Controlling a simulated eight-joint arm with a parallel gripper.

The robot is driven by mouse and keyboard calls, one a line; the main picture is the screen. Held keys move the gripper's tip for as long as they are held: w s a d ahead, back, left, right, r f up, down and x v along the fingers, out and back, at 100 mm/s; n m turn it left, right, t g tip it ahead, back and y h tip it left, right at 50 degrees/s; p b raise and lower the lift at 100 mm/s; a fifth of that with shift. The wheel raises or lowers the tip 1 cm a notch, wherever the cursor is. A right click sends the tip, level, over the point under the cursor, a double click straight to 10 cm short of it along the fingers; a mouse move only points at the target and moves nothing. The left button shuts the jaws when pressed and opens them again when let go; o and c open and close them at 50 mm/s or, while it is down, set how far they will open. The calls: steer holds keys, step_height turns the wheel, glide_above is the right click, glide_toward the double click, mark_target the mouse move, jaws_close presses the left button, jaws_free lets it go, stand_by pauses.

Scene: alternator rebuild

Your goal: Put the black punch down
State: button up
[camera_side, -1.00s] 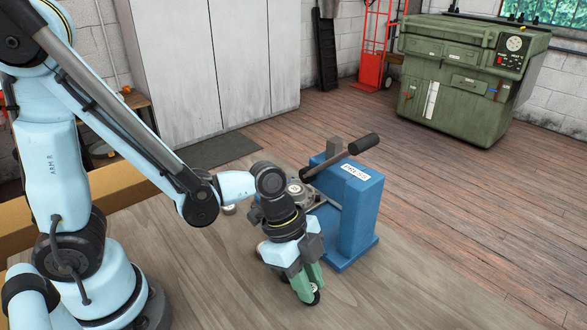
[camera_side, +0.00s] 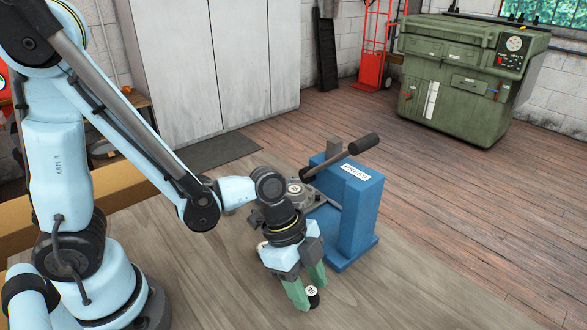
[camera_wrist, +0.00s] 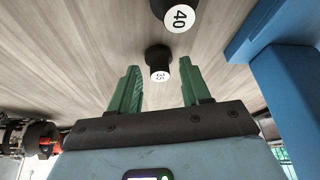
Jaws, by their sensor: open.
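A black punch with a white end marked 35 (camera_wrist: 158,64) is between the green fingers of my gripper in the wrist view, with a gap on each side. It appears to stand upright on the wooden bench. In the side view the same punch (camera_side: 312,292) shows at the fingertips, partly hidden by a finger. My gripper (camera_side: 308,286) points down, open, low over the bench in front of the blue press. A second black punch, marked 40 (camera_wrist: 178,17), stands near the top edge of the wrist view, clear of the fingers.
The blue press (camera_side: 362,215) with its lever (camera_side: 340,157) stands close behind and right of my gripper. A grey metal part (camera_side: 297,190) sits at the press, partly hidden by my wrist. The bench (camera_side: 400,290) is clear at the front right.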

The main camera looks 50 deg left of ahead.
steer(key=shift+r, duration=0.1)
steer(key=shift+v, duration=5.9)
steer(key=w+a+n+t+y, duration=0.1)
steer(key=a+n+t+y, duration=0.1)
steer(key=a+n, duration=0.3)
steer(key=w+a+r+n+t+y, duration=0.1)
steer(key=a+n+t, duration=0.3)
steer(key=n, duration=0.6)
steer(key=shift+w+a+r+y, duration=0.2)
steer(key=shift+w+a+y, duration=0.15)
steer(key=shift+a+y, duration=0.5)
steer(key=shift+a, duration=0.15)
